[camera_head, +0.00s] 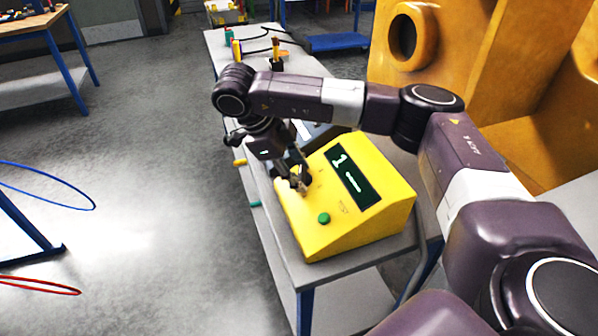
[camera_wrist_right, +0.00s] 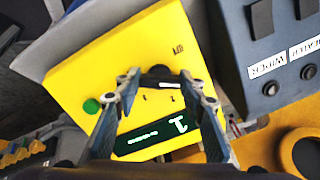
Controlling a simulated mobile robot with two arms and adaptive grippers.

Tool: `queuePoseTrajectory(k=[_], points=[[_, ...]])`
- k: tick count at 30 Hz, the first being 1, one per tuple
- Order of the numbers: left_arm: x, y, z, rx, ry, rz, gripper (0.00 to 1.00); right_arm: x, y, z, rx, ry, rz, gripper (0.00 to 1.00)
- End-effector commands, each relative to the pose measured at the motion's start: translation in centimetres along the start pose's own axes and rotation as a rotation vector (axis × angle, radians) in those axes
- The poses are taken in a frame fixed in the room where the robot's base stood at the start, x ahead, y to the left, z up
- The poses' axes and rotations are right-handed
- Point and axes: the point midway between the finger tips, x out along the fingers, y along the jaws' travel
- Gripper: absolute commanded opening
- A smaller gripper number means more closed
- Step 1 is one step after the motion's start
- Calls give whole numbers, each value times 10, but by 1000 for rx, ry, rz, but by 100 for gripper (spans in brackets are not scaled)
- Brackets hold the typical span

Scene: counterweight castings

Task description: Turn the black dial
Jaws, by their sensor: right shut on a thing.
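A yellow sloped console (camera_head: 373,225) stands on the near end of a grey bench. Its dark display (camera_head: 354,178) shows a "1" and a short bar. The black dial (camera_wrist_right: 160,80) sits on the console face between my right fingertips in the right wrist view; in the head view the fingers mostly hide it. My right gripper (camera_head: 300,184) reaches down onto the console and is shut on the dial; it also shows in the right wrist view (camera_wrist_right: 159,76). My left gripper is in neither view.
A green button (camera_head: 323,218) is on the console near the dial. A dark grey switch box (camera_wrist_right: 285,85) with white labels stands beside the console. Large orange castings (camera_head: 465,60) rise behind the bench. The floor to the left is largely open.

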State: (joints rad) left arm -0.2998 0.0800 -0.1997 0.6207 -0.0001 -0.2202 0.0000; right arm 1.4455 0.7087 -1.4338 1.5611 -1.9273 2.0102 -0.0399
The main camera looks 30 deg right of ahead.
Motion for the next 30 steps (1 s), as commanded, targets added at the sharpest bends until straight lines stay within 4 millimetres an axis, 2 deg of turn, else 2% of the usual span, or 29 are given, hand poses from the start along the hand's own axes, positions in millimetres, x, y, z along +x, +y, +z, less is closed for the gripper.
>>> queuePoseTrajectory(k=[7, 8, 12, 23, 26, 30], points=[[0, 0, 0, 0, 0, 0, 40, -1, -1, 0, 1, -3, -2, 13], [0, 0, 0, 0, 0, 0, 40, -1, -1, 0, 1, -3, -2, 38], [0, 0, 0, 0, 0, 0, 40, -1, -1, 0, 0, -3, -2, 54], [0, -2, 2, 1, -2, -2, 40, -4, -1, 0, 0, -2, -2, 55], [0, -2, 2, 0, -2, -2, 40, -12, -1, 1, 0, -3, -3, 55], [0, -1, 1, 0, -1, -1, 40, -34, -2, 1, 1, -4, -6, 55]])
